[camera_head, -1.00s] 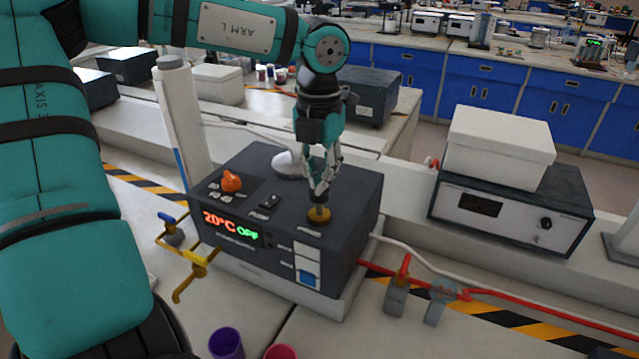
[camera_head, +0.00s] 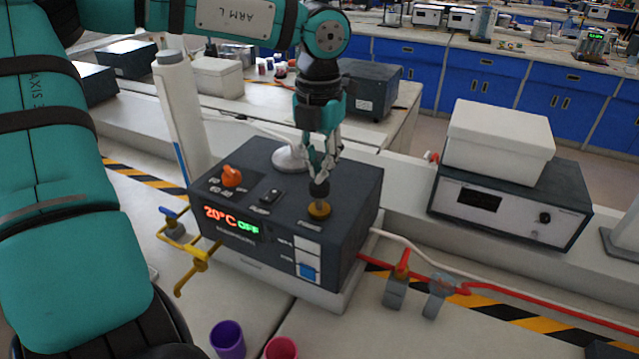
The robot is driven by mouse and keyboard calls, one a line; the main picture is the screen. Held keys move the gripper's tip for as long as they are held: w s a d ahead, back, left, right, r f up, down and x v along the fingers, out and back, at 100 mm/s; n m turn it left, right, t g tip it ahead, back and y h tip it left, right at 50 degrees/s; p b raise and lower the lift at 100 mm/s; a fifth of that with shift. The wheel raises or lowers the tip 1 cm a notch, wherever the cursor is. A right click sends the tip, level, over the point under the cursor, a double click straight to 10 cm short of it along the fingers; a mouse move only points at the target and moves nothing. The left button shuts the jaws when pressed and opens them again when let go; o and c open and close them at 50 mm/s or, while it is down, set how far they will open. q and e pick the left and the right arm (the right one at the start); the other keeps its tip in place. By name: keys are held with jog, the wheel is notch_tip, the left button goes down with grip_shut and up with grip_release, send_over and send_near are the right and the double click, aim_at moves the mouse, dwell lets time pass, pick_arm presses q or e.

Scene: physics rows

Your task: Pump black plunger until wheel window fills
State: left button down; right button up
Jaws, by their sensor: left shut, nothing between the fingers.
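The black plunger (camera_head: 319,189) stands up from a brass collar (camera_head: 319,209) on top of a dark grey box (camera_head: 270,215). My left gripper (camera_head: 321,175) is shut with nothing between its fingers. It points down with its tips at the plunger's top; I cannot tell whether they touch. The box's front has two windows at its right. My right gripper is out of view.
An orange knob (camera_head: 232,176) and a black switch (camera_head: 271,195) are on the box top; its display reads 20°C OFF. A yellow valve handle (camera_head: 198,262) stands at front left, an orange-handled valve (camera_head: 402,265) at right. Two cups, purple (camera_head: 227,340) and pink (camera_head: 281,348), stand in front.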

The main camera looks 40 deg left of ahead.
pick_arm(q)
jog(key=shift+f+b, duration=1.75)
jog(key=shift+f, duration=0.25)
jog(key=shift+r, duration=0.15)
jog(key=shift+r+p, duration=1.3)
jog(key=shift+r, duration=0.75)
jog(key=shift+r, duration=0.1)
jog(key=shift+r+p, duration=1.7)
jog(key=shift+r, duration=0.75)
